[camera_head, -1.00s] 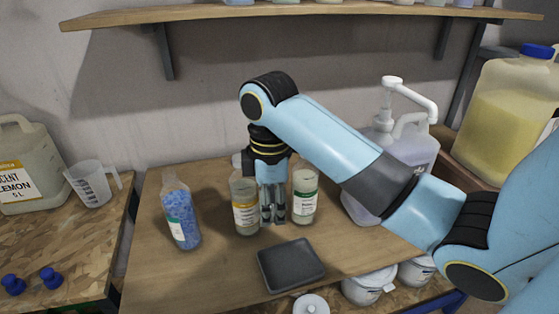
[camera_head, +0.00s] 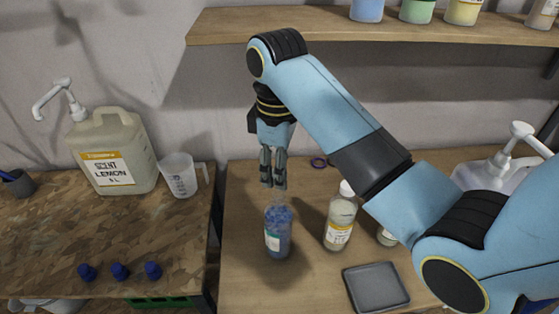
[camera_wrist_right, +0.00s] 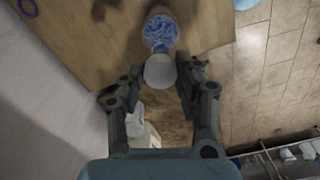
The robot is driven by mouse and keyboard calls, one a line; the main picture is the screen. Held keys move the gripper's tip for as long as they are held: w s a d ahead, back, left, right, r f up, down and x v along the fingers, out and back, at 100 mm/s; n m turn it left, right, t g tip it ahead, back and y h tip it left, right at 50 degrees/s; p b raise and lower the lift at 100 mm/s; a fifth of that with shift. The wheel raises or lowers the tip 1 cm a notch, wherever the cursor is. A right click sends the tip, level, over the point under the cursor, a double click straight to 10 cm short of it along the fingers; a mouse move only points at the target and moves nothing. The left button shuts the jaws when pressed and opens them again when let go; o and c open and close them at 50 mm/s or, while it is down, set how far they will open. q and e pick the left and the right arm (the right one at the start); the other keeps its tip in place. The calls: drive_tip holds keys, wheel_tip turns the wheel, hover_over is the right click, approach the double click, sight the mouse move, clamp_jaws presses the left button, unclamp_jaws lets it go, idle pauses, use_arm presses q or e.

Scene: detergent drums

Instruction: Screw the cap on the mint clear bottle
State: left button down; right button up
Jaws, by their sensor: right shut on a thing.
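My right gripper (camera_head: 273,186) points down just above the open neck of a clear bottle with blue contents (camera_head: 278,232). In the right wrist view the gripper (camera_wrist_right: 157,88) is shut on a round whitish cap (camera_wrist_right: 160,72); the bottle (camera_wrist_right: 160,28) shows beyond it. The cap looks apart from the neck. The bottle stands upright, with a label too small to read. Another bottle (camera_head: 387,237) is mostly hidden by my right arm. My left gripper is not in view.
A grey tray (camera_head: 376,288) lies at the front right. A purple ring (camera_head: 320,162) lies behind the bottles. The left table holds a lemon jug (camera_head: 115,150), a measuring cup (camera_head: 180,176) and blue knobs (camera_head: 120,271). A shelf (camera_head: 400,32) runs above.

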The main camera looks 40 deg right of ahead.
drive_tip(key=shift+f, duration=0.45)
drive_tip(key=shift+s+f, duration=0.1)
drive_tip(key=shift+f, duration=0.55)
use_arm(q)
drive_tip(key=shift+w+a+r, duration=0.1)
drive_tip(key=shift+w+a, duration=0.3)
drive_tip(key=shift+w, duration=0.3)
use_arm(e)
drive_tip(key=shift+f, duration=0.35)
drive_tip(key=shift+r, duration=0.1)
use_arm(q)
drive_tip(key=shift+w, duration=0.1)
use_arm(e)
drive_tip(key=shift+f, duration=1.2)
idle(1.0)
drive_tip(key=m, duration=0.5)
drive_tip(key=shift+m, duration=0.3)
